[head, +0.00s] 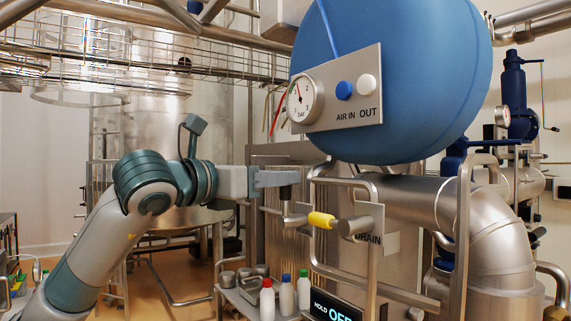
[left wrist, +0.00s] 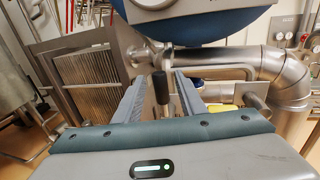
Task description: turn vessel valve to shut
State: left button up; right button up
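A valve with a yellow sleeve (head: 321,220) sits on the pipework under the blue vessel (head: 400,75), beside a plate lettered DRAIN (head: 368,238). A handle with a dark upright grip (head: 285,193) stands at its left end. My left gripper (head: 288,179) is at the top of this grip. In the left wrist view, the dark grip (left wrist: 161,92) stands between the two spread fingers of the left gripper (left wrist: 160,76), with a gap visible on each side. The fingers partly hide the valve body there. My right gripper is not in view.
A panel (head: 340,105) with a gauge and AIR IN OUT ports is on the vessel. A bent tube rail (head: 372,275) stands close by the valve. Bottles (head: 286,296) stand on a low shelf, beside a lit HOLD display (head: 333,312). Thick steel pipe (head: 500,250) fills the right.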

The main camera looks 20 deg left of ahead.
pick_arm(q)
jog(key=shift+p+x, duration=0.55)
jog(key=shift+x, duration=0.95)
grip_shut()
